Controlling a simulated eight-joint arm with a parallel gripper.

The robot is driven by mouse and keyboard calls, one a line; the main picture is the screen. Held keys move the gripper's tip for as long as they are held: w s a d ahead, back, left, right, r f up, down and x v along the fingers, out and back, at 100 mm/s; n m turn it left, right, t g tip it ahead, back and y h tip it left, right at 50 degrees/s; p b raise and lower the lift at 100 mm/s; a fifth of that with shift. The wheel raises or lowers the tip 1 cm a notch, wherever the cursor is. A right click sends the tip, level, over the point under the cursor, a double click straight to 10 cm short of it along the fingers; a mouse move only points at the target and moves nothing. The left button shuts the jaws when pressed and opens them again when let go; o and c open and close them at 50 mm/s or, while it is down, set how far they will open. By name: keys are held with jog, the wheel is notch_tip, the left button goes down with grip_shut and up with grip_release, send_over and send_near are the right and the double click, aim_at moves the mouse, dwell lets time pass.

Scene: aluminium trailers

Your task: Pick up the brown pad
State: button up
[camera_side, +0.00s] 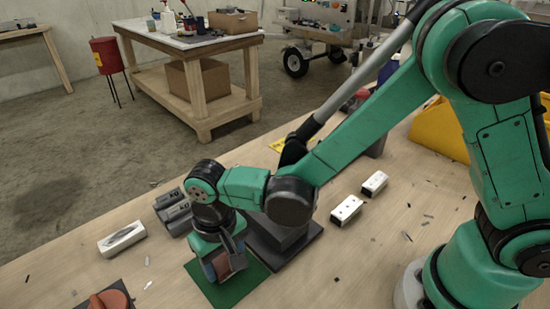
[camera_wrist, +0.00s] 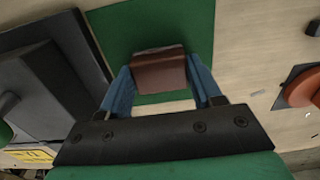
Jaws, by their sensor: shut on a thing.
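The brown pad (camera_wrist: 159,72) is a reddish-brown block between the two blue fingers of my gripper (camera_wrist: 162,84) in the wrist view. The fingers touch it on both sides, so my gripper is shut on it. In the side view the brown pad (camera_side: 222,264) shows partly behind a finger of my gripper (camera_side: 224,266), low over the green mat (camera_side: 250,281). The green mat also shows behind the pad in the wrist view (camera_wrist: 195,25). I cannot tell whether the pad touches the mat.
A dark block on a dark base (camera_side: 308,238) stands right beside the mat. An orange round knob (camera_side: 110,300) is at the front. Two small white blocks (camera_side: 347,209) lie to the right.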

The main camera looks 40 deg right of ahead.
aim_at(224, 261)
jog(key=shift+r, duration=0.1)
notch_tip(224, 261, up, 20)
dwell(0.5)
